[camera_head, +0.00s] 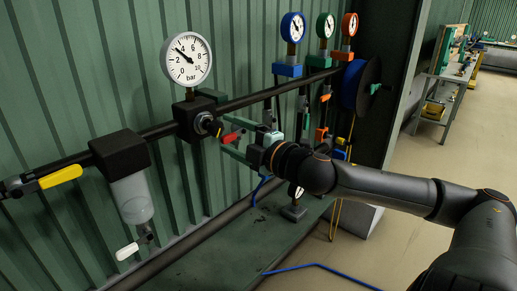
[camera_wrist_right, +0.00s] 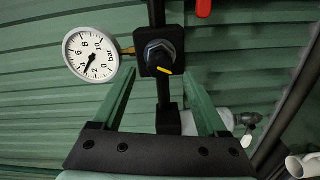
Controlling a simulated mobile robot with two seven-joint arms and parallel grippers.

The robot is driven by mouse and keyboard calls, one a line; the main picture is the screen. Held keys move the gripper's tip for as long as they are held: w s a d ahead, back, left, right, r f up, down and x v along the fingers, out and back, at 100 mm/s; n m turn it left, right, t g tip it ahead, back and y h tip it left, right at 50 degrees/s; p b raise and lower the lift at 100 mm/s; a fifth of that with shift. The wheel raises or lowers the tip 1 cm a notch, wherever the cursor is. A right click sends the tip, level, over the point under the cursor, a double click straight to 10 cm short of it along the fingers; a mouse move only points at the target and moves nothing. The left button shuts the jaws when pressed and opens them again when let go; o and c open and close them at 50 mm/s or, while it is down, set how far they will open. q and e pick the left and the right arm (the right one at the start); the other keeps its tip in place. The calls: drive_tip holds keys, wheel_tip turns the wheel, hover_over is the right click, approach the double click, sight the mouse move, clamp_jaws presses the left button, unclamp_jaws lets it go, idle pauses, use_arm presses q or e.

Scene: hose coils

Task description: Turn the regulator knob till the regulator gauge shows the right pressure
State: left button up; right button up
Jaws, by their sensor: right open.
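The regulator (camera_head: 187,118) is a black block on the dark pipe along the green wall. Its dark round knob (camera_head: 206,124) faces my right gripper and has a yellow mark in the right wrist view (camera_wrist_right: 160,57). The white regulator gauge (camera_head: 187,60) stands above the block; its needle points up-left, at about 4 bar. The gauge also shows in the right wrist view (camera_wrist_right: 90,55). My right gripper (camera_head: 227,134) is open and empty, its green fingers apart, with the knob framed between the fingertips in the wrist view. I cannot tell any contact. My left gripper is not in view.
A filter bowl (camera_head: 131,197) and a yellow lever (camera_head: 60,177) are left on the pipe. A red lever (camera_head: 232,136) is close by my right gripper. Blue, green and red gauges (camera_head: 325,25) stand at the right, near a blue hose reel (camera_head: 354,85).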

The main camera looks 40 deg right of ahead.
drive_tip(key=shift+s+p, duration=0.4)
drive_tip(key=shift+s, duration=0.25)
drive_tip(key=s+p, duration=0.2)
drive_tip(key=s, duration=0.4)
drive_tip(key=shift+s+d, duration=0.2)
drive_tip(key=shift+d, duration=0.05)
drive_tip(key=shift+d, duration=0.1)
drive_tip(key=s+d+f+m+g+h, duration=0.1)
drive_tip(key=s+f+m+g, duration=0.15)
drive_tip(key=f, duration=0.65)
drive_tip(key=s+f+m+g+h, duration=0.1)
drive_tip(key=f+m, duration=0.3)
drive_tip(key=f, duration=0.6)
drive_tip(key=s+d+f+m+g, duration=0.1)
drive_tip(key=s+f+m+g, duration=0.15)
drive_tip(key=f, duration=0.65)
drive_tip(key=s+a+f+m+g+y, duration=0.1)
drive_tip(key=s+a+f+m, duration=0.2)
drive_tip(key=a+f, duration=0.5)
drive_tip(key=s+a+f+m+g+y, duration=0.1)
drive_tip(key=s+a+f, duration=0.4)
drive_tip(key=a, duration=0.8)
wheel_tip(320, 180, down, 3)
drive_tip(key=shift+a+r+m+g+y, duration=0.1)
drive_tip(key=shift+a+m+g+y, duration=0.25)
drive_tip(key=shift+m+y, duration=0.4)
